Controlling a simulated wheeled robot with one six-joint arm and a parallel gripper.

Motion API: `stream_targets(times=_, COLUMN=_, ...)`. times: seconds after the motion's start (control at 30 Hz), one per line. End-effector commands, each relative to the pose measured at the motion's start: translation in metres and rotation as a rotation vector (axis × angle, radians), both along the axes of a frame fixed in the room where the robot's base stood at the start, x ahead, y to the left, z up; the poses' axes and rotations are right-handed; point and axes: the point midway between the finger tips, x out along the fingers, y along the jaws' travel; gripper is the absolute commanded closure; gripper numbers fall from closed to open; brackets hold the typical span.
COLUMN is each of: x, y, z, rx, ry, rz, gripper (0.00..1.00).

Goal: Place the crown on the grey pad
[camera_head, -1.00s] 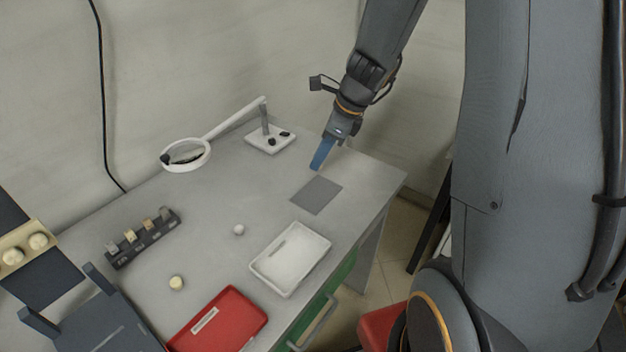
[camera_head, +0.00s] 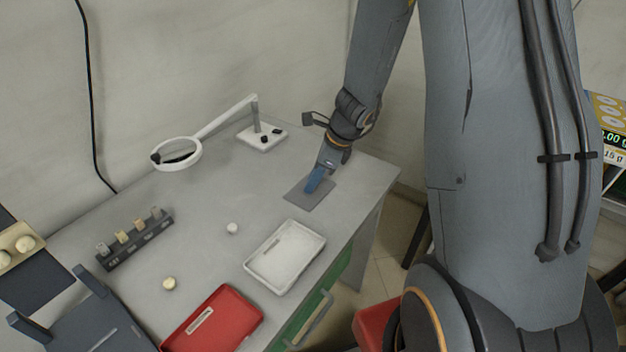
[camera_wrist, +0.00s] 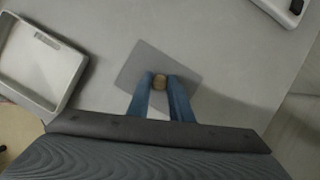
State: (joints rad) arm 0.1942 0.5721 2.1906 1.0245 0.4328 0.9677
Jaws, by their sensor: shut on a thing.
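The grey pad (camera_head: 322,198) lies flat on the table near its right end. It also shows in the wrist view (camera_wrist: 190,68), under my fingertips. My gripper (camera_head: 311,188) has blue fingers and points down over the pad. In the wrist view my gripper (camera_wrist: 160,84) is shut on a small tan crown (camera_wrist: 160,81), held between the fingertips and over the pad. I cannot tell whether the crown touches the pad. In the head view the crown is hidden by the fingers.
A white tray (camera_head: 250,268) and a red tray (camera_head: 243,329) lie along the front edge. A magnifier lamp (camera_head: 204,133) stands behind. A dark rack (camera_head: 112,263) with several small pieces is at left. Two small round pieces (camera_head: 169,283) (camera_head: 232,228) lie loose on the table.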

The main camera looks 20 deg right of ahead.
Motion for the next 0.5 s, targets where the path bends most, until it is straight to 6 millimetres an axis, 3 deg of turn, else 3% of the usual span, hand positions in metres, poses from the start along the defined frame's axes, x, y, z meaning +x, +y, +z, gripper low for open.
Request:
stream_targets(times=0.07, x=0.0001, y=0.0000, z=-0.0029, rx=0.000, ry=0.000, rz=0.000, gripper=1.00)
stream_targets(times=0.1, x=0.0000, y=0.0000, z=-0.0035, rx=0.000, ry=0.000, rz=0.000, gripper=0.79)
stream_targets(times=0.2, x=-0.0001, y=0.0000, z=-0.0025, rx=0.000, ry=0.000, rz=0.000, gripper=0.62)
stream_targets(times=0.5, x=-0.0002, y=0.0001, z=-0.0018, rx=0.000, ry=0.000, rz=0.000, gripper=0.62)
